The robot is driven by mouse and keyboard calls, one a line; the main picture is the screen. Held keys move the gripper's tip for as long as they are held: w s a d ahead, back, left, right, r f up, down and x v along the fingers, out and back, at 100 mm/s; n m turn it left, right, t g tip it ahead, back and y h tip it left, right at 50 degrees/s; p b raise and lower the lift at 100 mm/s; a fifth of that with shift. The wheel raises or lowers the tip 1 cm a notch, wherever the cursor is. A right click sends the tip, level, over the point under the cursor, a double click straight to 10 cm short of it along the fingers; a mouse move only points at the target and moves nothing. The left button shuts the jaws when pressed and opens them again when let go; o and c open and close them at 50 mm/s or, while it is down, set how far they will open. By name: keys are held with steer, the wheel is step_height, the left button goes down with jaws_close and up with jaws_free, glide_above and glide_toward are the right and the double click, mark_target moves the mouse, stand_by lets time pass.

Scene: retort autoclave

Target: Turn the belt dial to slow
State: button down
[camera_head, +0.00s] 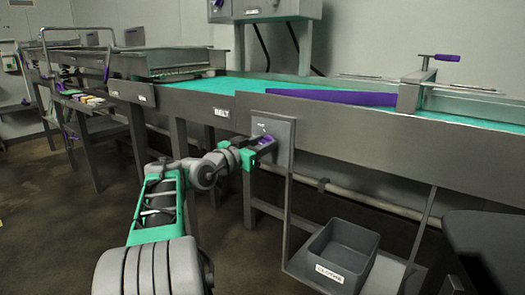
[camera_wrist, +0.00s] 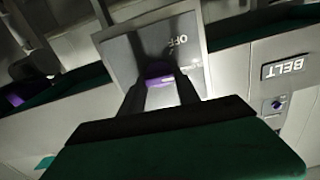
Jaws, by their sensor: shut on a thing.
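The belt dial is a purple knob (camera_head: 267,139) on a grey control box (camera_head: 284,128) fixed to the front of the conveyor frame. My gripper (camera_head: 262,145) reaches the box from the left and is shut on the knob. In the wrist view the purple knob (camera_wrist: 158,80) shows between the two dark fingers, with the word OFF on the plate (camera_wrist: 196,40) above it. The rest of the dial's markings are hidden or too small to read, so its exact setting cannot be told.
A green conveyor belt (camera_head: 215,84) runs behind the frame, which bears a BELT label (camera_head: 221,112). A grey bin (camera_head: 340,255) stands on a low shelf at the right. A dark round surface (camera_head: 490,245) is at the lower right. Open floor lies left of my arm.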

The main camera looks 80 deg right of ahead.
stand_by(0.4)
steer(key=c, duration=0.9)
jaws_free()
steer(key=shift+a, duration=0.1)
steer(key=p+v, duration=0.1)
steer(key=v, duration=0.6)
steer(key=shift+w+a, duration=0.15)
steer(key=shift+a, duration=0.2)
